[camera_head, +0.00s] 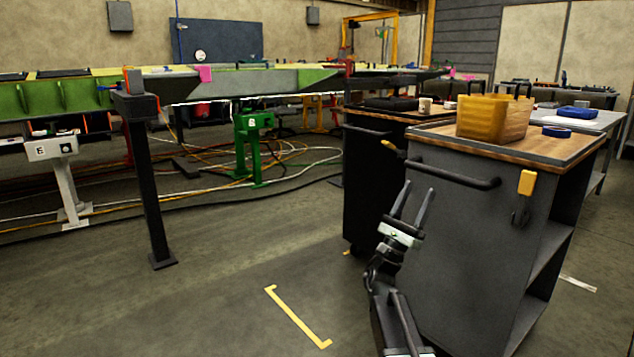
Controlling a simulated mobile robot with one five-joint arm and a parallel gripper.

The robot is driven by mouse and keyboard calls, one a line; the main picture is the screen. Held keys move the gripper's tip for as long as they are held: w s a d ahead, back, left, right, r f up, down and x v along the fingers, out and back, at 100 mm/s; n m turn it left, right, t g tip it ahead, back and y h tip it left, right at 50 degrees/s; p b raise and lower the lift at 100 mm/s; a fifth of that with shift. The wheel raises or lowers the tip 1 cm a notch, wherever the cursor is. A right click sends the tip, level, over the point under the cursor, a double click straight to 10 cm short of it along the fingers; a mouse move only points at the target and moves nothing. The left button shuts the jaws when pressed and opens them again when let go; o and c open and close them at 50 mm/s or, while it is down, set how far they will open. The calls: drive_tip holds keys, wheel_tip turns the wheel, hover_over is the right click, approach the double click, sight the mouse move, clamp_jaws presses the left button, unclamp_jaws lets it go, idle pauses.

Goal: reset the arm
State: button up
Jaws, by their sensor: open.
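My gripper (412,204) is in the lower middle right of the head view. Its two dark fingers stand apart and point up, with nothing between them. My arm rises from the bottom edge of the picture. The gripper shows in front of the dark side of a wood-topped cart (455,240). I cannot tell how much space lies between the fingers and the cart.
The cart has a black handle (455,177). A long wing structure (240,82) on stands fills the left. Cables (200,190) lie beneath it. Open floor with a yellow mark (297,317) lies left of my arm.

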drive_tip(key=s+d+m+g+y+p, duration=0.1)
drive_tip(key=s+d+m+g+p, duration=0.4)
drive_tip(key=d+m+g+p, duration=0.45)
drive_tip(key=s+d+f+m+g+y+p, duration=0.5)
drive_tip(key=f+y, duration=0.3)
drive_tip(key=f, duration=0.3)
drive_tip(key=s+a+f+m+g+y, duration=0.3)
drive_tip(key=s+a+f+m+y, duration=0.3)
drive_tip(key=a+f+y, duration=0.5)
drive_tip(key=s+a+f+m+y, duration=0.2)
drive_tip(key=a+f, duration=0.1)
drive_tip(key=a, duration=0.3)
drive_tip(key=s+a+f+m+y, duration=0.2)
drive_tip(key=a+f, duration=0.1)
drive_tip(key=a, duration=0.3)
wheel_tip(320, 180, up, 38)
drive_tip(key=p, duration=3.8)
drive_tip(key=shift+m+p, duration=0.3)
drive_tip(key=shift+m, duration=0.05)
